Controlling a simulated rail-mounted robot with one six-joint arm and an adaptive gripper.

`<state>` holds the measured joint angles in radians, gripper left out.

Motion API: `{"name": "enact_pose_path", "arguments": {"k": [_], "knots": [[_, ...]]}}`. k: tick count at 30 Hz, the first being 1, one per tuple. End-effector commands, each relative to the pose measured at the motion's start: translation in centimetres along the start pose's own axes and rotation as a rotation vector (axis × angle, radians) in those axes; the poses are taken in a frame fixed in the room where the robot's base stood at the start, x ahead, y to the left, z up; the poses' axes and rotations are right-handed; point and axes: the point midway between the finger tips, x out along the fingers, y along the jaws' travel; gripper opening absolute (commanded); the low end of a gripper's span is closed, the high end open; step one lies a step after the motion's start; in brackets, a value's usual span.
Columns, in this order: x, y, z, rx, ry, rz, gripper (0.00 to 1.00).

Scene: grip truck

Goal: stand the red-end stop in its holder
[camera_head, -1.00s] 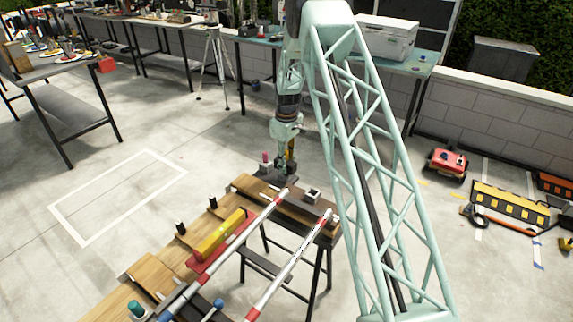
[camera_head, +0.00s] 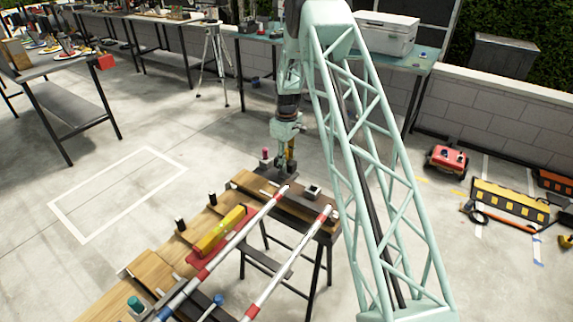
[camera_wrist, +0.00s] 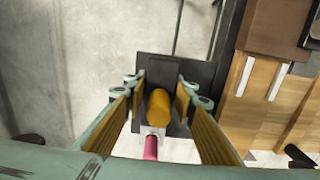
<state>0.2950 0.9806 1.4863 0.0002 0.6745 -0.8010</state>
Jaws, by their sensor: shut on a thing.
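My gripper (camera_head: 287,163) points down over the far end of the wooden bench. In the wrist view its two yellow-padded fingers (camera_wrist: 159,100) stand on either side of an orange cylinder (camera_wrist: 158,106), which I take to be the grip of the red-end stop. The stop's lower part is hidden behind the cylinder. A dark plate (camera_wrist: 150,66), seemingly the holder, lies below. A red peg (camera_wrist: 151,147) with a pale collar stands close by; it also shows in the head view (camera_head: 265,154). Whether the stop touches the plate cannot be told.
Two red-and-white poles (camera_head: 297,258) lie along the bench. A yellow level (camera_head: 222,232) lies on a red base, with short black posts (camera_head: 180,224) beside it. A small dark block (camera_head: 312,191) sits right of my gripper. The floor left of the bench is clear.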

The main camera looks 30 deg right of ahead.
Motion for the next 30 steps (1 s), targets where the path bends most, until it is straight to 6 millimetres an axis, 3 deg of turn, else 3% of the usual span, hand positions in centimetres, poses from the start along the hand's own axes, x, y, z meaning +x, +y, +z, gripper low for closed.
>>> {"name": "enact_pose_path", "arguments": {"k": [1,2,7,20,30], "knots": [[0.0,0.0,0.0,0.0,0.0,0.0,0.11],[0.0,0.0,0.0,0.0,0.0,0.0,0.26],[0.0,0.0,0.0,0.0,0.0,0.0,0.41],[-0.3,0.0,0.0,0.0,0.0,0.0,0.41],[-2.9,0.0,0.0,0.0,0.001,0.001,0.41]]}}
